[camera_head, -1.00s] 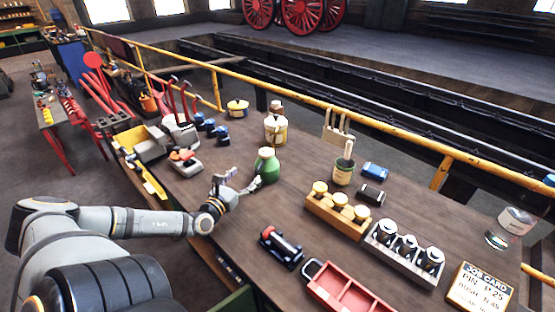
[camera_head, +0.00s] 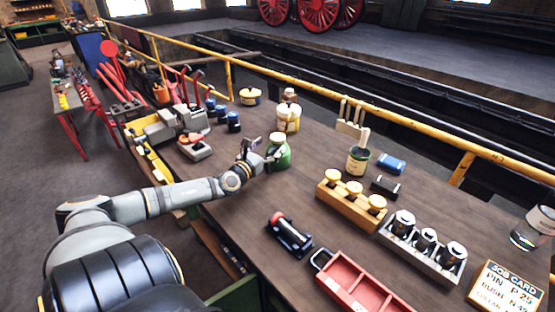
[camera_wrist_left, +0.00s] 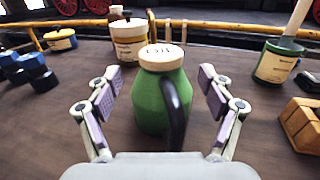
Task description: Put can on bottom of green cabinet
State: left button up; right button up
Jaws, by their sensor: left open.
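A green can (camera_head: 283,157) with a cream lid stands upright on the wooden bench. In the left wrist view the can (camera_wrist_left: 150,102) fills the middle, its lid lettered and its dark handle facing me. My left gripper (camera_head: 264,151) is beside the can. In the left wrist view the left gripper (camera_wrist_left: 160,92) is open, with one finger on each side of the can and gaps visible. A green panel (camera_head: 238,294) shows at the bottom edge below the bench; I cannot tell whether it is the green cabinet. My right gripper is not in view.
A green pot with a brush (camera_head: 357,160), a wooden block with cream knobs (camera_head: 350,207) and a red tray (camera_head: 358,288) are to the right. Dark blue pieces (camera_head: 233,121) lie left. Bench in front is fairly clear.

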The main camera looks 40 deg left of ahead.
aim_at(273, 143)
pick_arm(q)
jog(key=shift+w+a, duration=0.2)
jog(key=shift+w, duration=1.3)
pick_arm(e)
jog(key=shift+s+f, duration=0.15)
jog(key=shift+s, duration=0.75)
pick_arm(q)
jog(key=shift+f, duration=0.1)
jog(key=c, duration=0.7)
grip_shut()
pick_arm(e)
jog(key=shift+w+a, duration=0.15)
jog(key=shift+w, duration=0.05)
